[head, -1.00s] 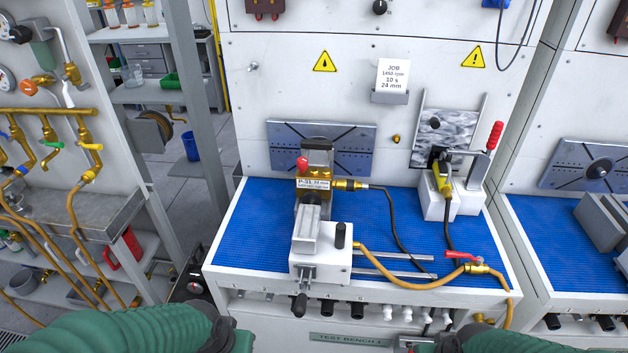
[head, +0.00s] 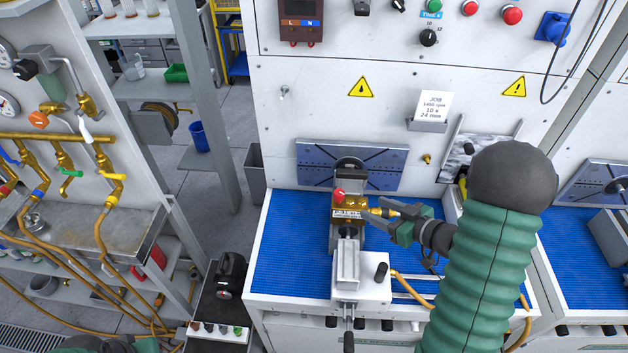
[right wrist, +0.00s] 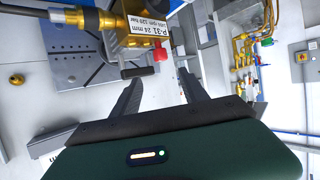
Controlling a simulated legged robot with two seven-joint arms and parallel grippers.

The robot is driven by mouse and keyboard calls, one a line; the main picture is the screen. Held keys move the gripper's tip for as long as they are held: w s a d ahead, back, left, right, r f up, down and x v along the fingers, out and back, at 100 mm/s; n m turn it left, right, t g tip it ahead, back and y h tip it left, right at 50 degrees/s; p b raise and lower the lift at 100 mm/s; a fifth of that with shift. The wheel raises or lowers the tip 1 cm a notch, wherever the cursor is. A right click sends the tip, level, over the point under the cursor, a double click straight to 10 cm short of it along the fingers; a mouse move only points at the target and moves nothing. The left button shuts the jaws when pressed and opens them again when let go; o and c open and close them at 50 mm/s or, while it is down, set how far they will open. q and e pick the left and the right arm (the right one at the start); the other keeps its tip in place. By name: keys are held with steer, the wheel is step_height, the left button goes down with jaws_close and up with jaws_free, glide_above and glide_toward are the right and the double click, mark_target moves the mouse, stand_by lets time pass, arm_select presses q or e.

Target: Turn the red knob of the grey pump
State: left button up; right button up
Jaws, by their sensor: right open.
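The red knob (head: 339,196) sits on top of a brass-coloured block (head: 347,212) with a white label, clamped on the bench; darker grey parts show behind it. In the right wrist view the red knob (right wrist: 160,52) stands beside the labelled block (right wrist: 145,22). My right gripper (head: 387,211) is right of the block in the head view, its fingers pointing left. In the right wrist view my right gripper (right wrist: 160,77) is open and empty, with the knob just beyond and between the fingertips, not visibly touched.
A grey-white vise (head: 361,287) with a dark handle stands in front of the block. A slotted grey plate (head: 318,158) is behind it. Blue matting (head: 290,250) is clear to the left. A yellow hose (head: 408,290) runs right, partly hidden by my arm.

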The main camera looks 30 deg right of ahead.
steer(key=p, duration=0.1)
glide_toward(340, 191)
steer(key=x, duration=0.3)
steer(key=p+x, duration=0.1)
steer(key=x, duration=0.2)
steer(key=p+x, duration=0.1)
steer(key=x, duration=0.3)
steer(key=shift+s+a+f, duration=0.15)
steer(key=shift+a+f, duration=0.05)
steer(key=shift+a, duration=0.2)
steer(key=shift+d+f, duration=0.2)
steer(key=shift+d, duration=0.15)
steer(key=shift+w, duration=0.2)
steer(key=c, duration=0.5)
arm_select(q)
steer(key=v, duration=0.3)
steer(key=shift+w+r, duration=0.15)
arm_select(e)
steer(key=shift+a, duration=0.15)
jaws_close()
